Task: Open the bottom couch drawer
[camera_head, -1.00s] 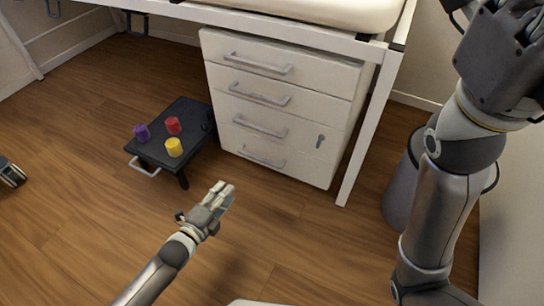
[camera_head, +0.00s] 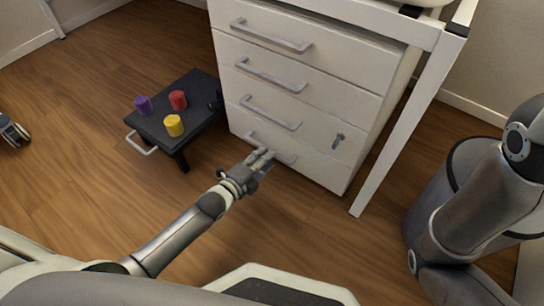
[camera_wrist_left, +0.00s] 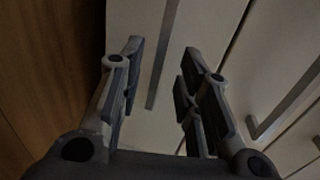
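The white drawer cabinet (camera_head: 315,120) has several stacked drawers with grey bar handles. The bottom drawer's handle (camera_head: 288,157) shows in the head view, partly covered by my left gripper (camera_head: 264,156), which is right in front of it. The drawers look shut. In the left wrist view, my left gripper (camera_wrist_left: 160,85) is open, and a grey handle bar (camera_wrist_left: 163,55) appears in the gap between its fingers. I cannot tell how deep the bar sits between them. My right arm shows at the right of the head view, but its gripper is out of view.
A white table leg (camera_head: 400,130) stands right of the cabinet, with a grey bin (camera_head: 437,205) beyond. Wood floor before the cabinet is clear.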

